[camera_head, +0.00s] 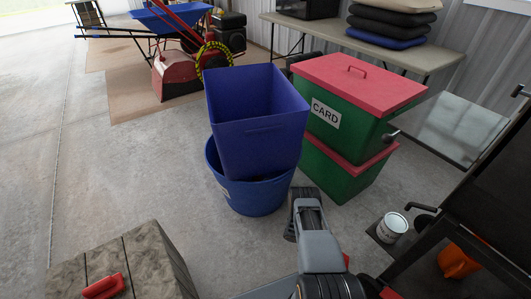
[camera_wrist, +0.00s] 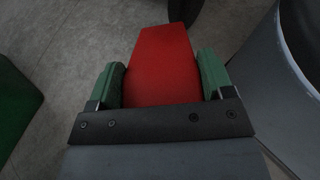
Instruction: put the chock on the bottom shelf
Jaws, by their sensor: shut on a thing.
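My gripper (camera_wrist: 157,75) is shut on a red wedge-like block, the chock (camera_wrist: 160,60), which sits between its two green fingers in the wrist view. The block's far end is narrower and points away from my wrist. In the head view my gripper (camera_head: 305,200) is low in front of the blue tub and the green boxes, and the chock in it is hidden there. A dark shelf-like unit (camera_head: 478,190) stands at the right edge; its lower level is only partly in view.
A blue bin (camera_head: 255,125) sits in a round blue tub (camera_head: 245,198). Green boxes with red lids (camera_head: 345,165) stand beside it. A white can (camera_head: 392,227) and an orange thing (camera_head: 458,262) are at right. Floor at left is clear.

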